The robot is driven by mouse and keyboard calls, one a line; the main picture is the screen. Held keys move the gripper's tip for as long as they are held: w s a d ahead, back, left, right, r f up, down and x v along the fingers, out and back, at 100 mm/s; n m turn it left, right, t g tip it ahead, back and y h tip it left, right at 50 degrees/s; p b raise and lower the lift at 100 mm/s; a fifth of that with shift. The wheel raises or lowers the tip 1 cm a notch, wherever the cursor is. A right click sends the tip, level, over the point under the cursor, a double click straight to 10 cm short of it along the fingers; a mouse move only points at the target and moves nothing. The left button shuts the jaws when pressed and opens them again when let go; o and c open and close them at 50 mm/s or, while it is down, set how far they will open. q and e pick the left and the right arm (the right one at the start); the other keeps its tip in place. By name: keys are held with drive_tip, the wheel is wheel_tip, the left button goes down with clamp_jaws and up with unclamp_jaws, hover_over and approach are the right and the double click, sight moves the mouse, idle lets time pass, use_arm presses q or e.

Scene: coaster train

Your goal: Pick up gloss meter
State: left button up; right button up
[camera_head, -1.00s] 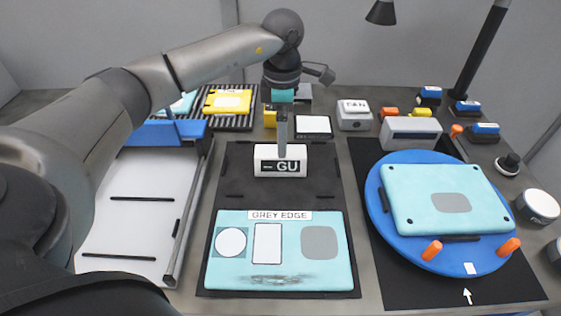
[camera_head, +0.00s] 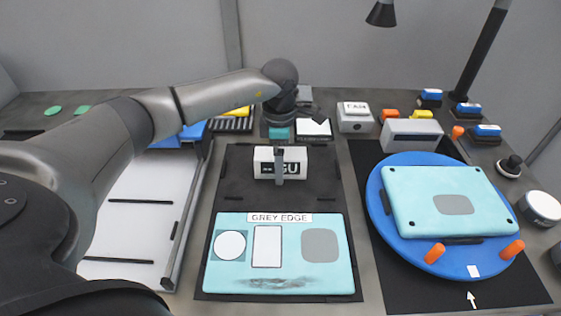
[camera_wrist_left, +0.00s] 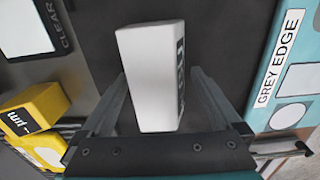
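The gloss meter, a white box with a dark "GU" display (camera_head: 298,168), stands on the dark mat behind the teal panel labelled "GREY EDGE" (camera_head: 279,281). My left gripper (camera_head: 279,166) is lowered at it, with a finger in front of the display hiding part of the lettering. In the left wrist view the white gloss meter (camera_wrist_left: 148,78) lies between the two spread fingers of the left gripper (camera_wrist_left: 160,88). A gap shows on the right finger's side; whether the left finger touches is unclear. My right gripper is not in view.
A blue turntable (camera_head: 378,222) with orange knobs carries another teal panel (camera_head: 420,190) at the right. A white-bedded tray (camera_head: 135,240) lies at the left. A white "TAN" box (camera_head: 354,122) and a grey box (camera_head: 411,134) stand behind.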

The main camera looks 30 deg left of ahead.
use_arm(q)
clamp_jaws()
idle(0.6)
